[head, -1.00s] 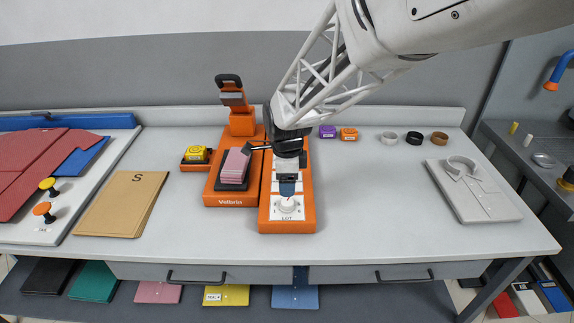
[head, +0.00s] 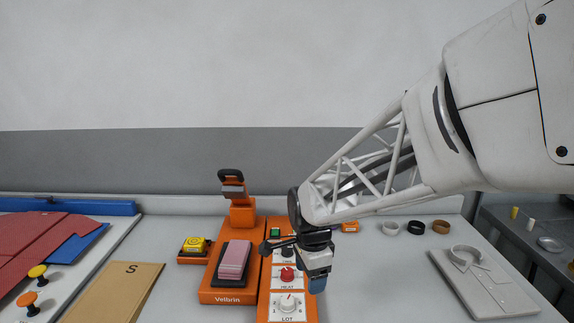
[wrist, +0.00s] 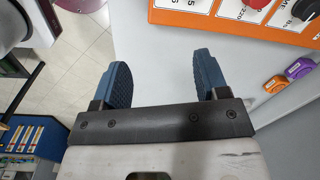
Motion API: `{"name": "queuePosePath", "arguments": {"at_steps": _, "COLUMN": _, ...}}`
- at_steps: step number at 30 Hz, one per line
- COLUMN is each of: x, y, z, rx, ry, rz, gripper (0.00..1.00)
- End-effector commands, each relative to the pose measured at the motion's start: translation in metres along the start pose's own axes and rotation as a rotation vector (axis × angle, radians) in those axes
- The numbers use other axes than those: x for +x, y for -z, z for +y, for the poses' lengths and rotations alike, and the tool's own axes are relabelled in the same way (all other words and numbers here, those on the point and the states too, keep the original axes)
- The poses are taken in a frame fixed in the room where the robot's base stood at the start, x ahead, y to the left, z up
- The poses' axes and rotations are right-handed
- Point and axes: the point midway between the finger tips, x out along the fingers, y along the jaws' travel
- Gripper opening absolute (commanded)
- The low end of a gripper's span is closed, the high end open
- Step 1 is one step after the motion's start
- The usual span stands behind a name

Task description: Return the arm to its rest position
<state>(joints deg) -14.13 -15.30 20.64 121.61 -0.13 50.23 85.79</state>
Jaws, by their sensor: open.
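My gripper (head: 317,283) hangs in front of the right part of the orange Velbrin press in the head view, beside its control panel (head: 289,251) with the HEAT and LOT knobs. In the wrist view my gripper (wrist: 163,80) has its two blue fingers wide apart with nothing between them. The fingers reach over the table's front edge and the tiled floor. My arm comes in from the upper right of the head view. The purple item seen earlier behind the press is hidden by my arm in the head view, but a purple piece (wrist: 298,68) shows in the wrist view.
The press (head: 232,297) bears a stack of pink pieces (head: 234,260). A yellow item (head: 195,246) sits left of it. Rolled bands (head: 415,227) lie at the back right, and a folded grey shirt (head: 485,287) at the right. An S-marked tan folder (head: 115,295) lies left.

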Motion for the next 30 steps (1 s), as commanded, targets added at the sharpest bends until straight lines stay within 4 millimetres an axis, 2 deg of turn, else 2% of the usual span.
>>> {"name": "queuePosePath", "arguments": {"at_steps": 1, "x": -0.01, "y": 0.007, "z": 0.012, "rx": -0.05, "ry": 0.012, "rz": 0.002, "gripper": 0.68}}
{"name": "queuePosePath", "arguments": {"at_steps": 6, "x": -0.033, "y": 0.024, "z": 0.051, "rx": -0.254, "ry": 0.039, "rz": 0.015, "gripper": 0.68}}
{"name": "queuePosePath", "arguments": {"at_steps": 15, "x": -0.063, "y": 0.045, "z": 0.123, "rx": -0.612, "ry": 0.08, "rz": 0.056, "gripper": 0.68}}
{"name": "queuePosePath", "arguments": {"at_steps": 24, "x": -0.08, "y": 0.056, "z": 0.195, "rx": -0.965, "ry": 0.101, "rz": 0.119, "gripper": 0.68}}
{"name": "queuePosePath", "arguments": {"at_steps": 30, "x": -0.082, "y": 0.058, "z": 0.229, "rx": -1.144, "ry": 0.101, "rz": 0.155, "gripper": 0.68}}
